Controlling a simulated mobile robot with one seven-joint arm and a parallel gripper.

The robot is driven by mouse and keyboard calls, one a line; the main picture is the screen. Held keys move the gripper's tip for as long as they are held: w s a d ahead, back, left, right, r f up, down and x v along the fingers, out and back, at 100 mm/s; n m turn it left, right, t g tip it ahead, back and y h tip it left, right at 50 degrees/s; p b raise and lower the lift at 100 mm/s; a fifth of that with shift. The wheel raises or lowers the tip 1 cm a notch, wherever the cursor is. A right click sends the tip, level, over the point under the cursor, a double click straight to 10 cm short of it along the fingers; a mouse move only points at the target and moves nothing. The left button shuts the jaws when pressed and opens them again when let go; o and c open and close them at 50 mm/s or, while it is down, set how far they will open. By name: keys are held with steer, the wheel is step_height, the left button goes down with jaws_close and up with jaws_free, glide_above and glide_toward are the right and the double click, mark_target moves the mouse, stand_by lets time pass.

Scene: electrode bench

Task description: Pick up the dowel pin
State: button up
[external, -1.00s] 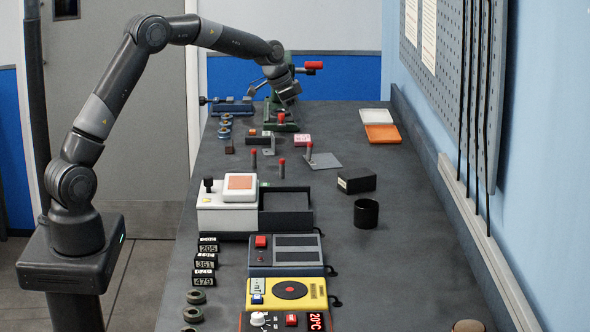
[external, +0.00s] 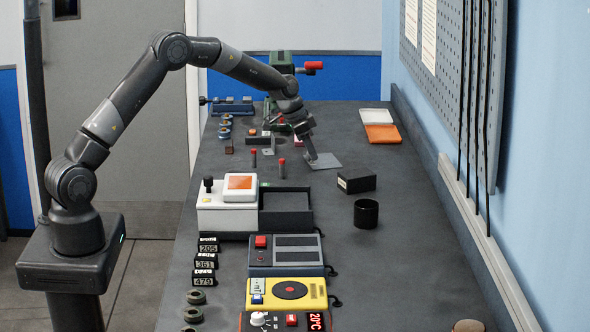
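Two slim grey pins with red tops stand upright on the bench, one on the left (external: 253,158) and one a little nearer the camera (external: 282,168). I cannot tell which pin is the dowel pin. My gripper (external: 312,157) points down at the left edge of a thin grey plate (external: 326,161), right of both pins. A third red-topped pin stood at that spot earlier; it is now hidden behind my gripper. The fingers are too small and dark to tell whether they are open or shut, or touching that pin.
A dark box (external: 356,180) and a black cup (external: 367,213) stand to the right. A white device with an orange top (external: 240,187) and an open black tray (external: 286,210) stand nearer the camera. An orange tray (external: 382,133) lies at the back right. Bare bench lies between.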

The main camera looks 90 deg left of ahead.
steer(key=shift+c, duration=0.5)
jaws_close()
steer(key=shift+r, duration=0.15)
